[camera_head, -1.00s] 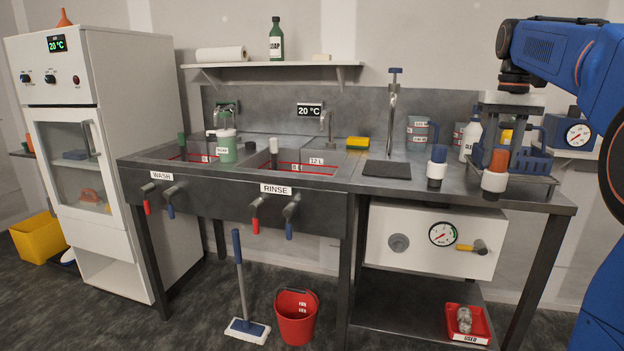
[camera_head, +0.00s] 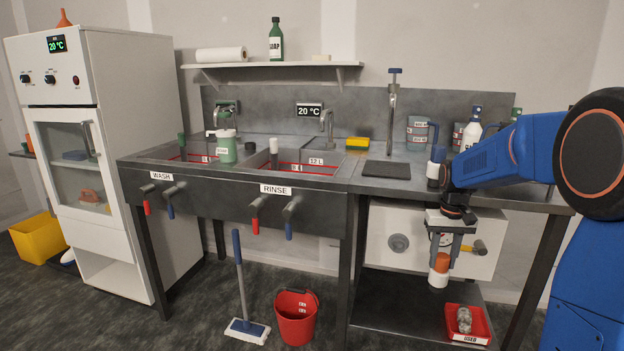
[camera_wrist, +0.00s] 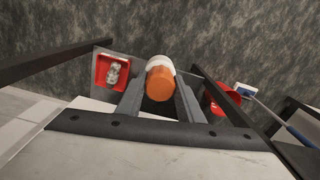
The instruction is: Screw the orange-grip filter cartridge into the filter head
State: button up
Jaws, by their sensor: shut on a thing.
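The orange-grip filter cartridge (camera_head: 440,264) is white with an orange end. It hangs upright, orange end up, in front of the bench and above the lower shelf. My gripper (camera_head: 441,255) is shut on its orange grip from above. In the wrist view the cartridge (camera_wrist: 160,83) sits between the two fingers (camera_wrist: 160,95). A white box (camera_head: 387,238) under the bench has a grey round port (camera_head: 398,243), a gauge mostly hidden by my gripper, and a yellow-handled valve (camera_head: 478,248). I cannot tell whether this box holds the filter head; no threaded opening shows clearly.
A blue-grip cartridge (camera_head: 436,169) stands on the bench, partly behind my arm. A red tray marked USED (camera_head: 482,337) with a crumpled object lies on the lower shelf (camera_head: 385,322). A red bucket (camera_head: 296,318) and mop (camera_head: 246,328) stand left. Bench legs flank the shelf.

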jog(key=w+a+f, duration=0.2)
jog(key=a+f, duration=0.1)
jog(key=f, duration=1)
jog(key=w+a+f+n, duration=0.1)
jog(key=w+a+f, duration=0.1)
jog(key=f, duration=1.2)
jog(key=w+a+f, duration=0.2)
jog(key=a+f, duration=0.1)
jog(key=f, duration=1)
jog(key=shift+a+f, duration=0.4)
